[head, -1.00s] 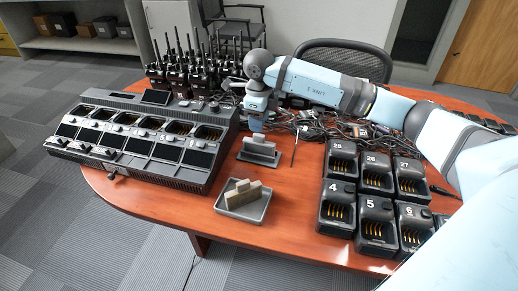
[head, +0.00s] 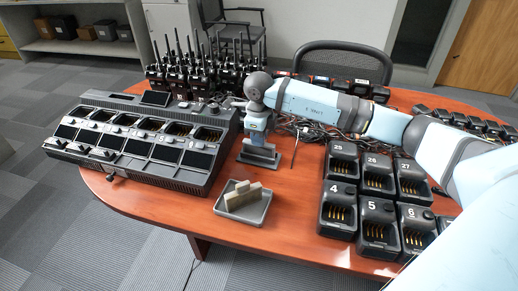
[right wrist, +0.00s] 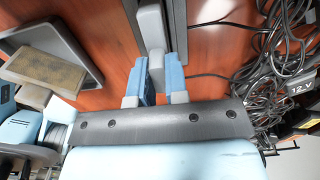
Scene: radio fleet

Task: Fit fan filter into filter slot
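A light grey upright piece with a tab, apparently the fan filter (right wrist: 151,24), stands between two dark walls of a grey slot block, apparently the filter slot (head: 258,161), on the table left of centre. My right gripper (right wrist: 157,75) comes down from above with its two blue fingers on both sides of the tab. How deep the piece sits is hidden. A beige block like a second filter (head: 247,196) leans in a grey tray (head: 232,215) in front; it also shows in the right wrist view (right wrist: 45,69). My left gripper is out of view.
A large multi-bay charger (head: 150,140) stands left of the slot block. Single chargers (head: 375,215) stand at right. Tangled cables (head: 315,133) and upright radios (head: 200,75) lie behind. Bare table (head: 290,215) shows between the tray and the single chargers.

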